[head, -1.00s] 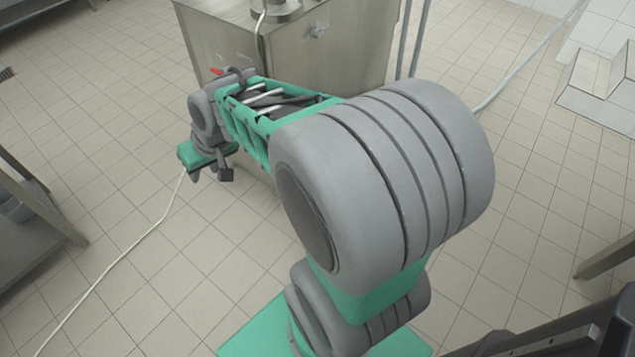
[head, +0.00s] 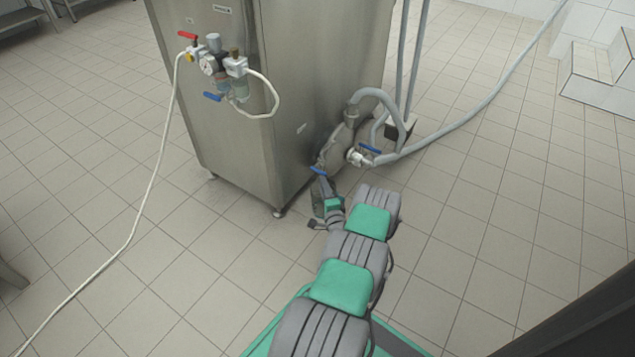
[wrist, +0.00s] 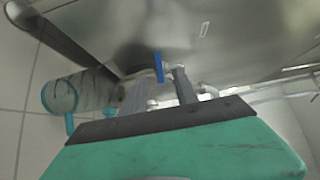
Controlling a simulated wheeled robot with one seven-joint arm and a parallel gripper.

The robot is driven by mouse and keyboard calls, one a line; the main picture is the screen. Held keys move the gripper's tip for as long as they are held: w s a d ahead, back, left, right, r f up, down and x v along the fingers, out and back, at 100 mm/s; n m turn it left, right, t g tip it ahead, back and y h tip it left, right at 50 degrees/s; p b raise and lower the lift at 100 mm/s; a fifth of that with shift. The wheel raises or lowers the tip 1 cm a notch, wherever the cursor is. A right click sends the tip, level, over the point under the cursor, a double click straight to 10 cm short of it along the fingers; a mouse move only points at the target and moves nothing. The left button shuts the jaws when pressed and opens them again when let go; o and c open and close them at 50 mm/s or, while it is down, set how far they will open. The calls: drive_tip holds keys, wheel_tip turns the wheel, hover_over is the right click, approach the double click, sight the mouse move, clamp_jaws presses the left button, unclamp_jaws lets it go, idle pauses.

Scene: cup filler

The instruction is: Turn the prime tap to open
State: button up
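A tap with a blue lever (head: 317,170) sits low at the front of the steel machine, by the pump. It seems to be the prime tap, though no label is readable. My gripper (head: 320,186) is right at this lever in the head view. In the wrist view the blue lever (wrist: 158,67) stands upright just past the fingertips, in line with the gap between them. My gripper (wrist: 157,88) is open there, its two grey fingers apart with nothing held. I cannot tell whether a finger touches the lever.
The steel machine (head: 225,100) stands behind. A second blue-lever valve (head: 370,149) with grey hoses (head: 480,112) is close on the right. A white hose (head: 150,200) crosses the otherwise clear floor.

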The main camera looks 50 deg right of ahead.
sight(322, 174)
drive_tip(key=shift+h, duration=0.3)
drive_tip(key=b+x, duration=0.1)
drive_tip(key=x, duration=0.1)
drive_tip(key=b+x, duration=0.1)
drive_tip(key=x, duration=0.1)
drive_tip(key=b+x, duration=0.1)
drive_tip(key=x, duration=0.2)
drive_tip(key=shift+s+d+f, duration=0.25)
drive_tip(key=shift+d+f, duration=0.05)
drive_tip(key=shift+d, duration=0.15)
drive_tip(key=shift+w+d+r, duration=0.1)
clamp_jaws()
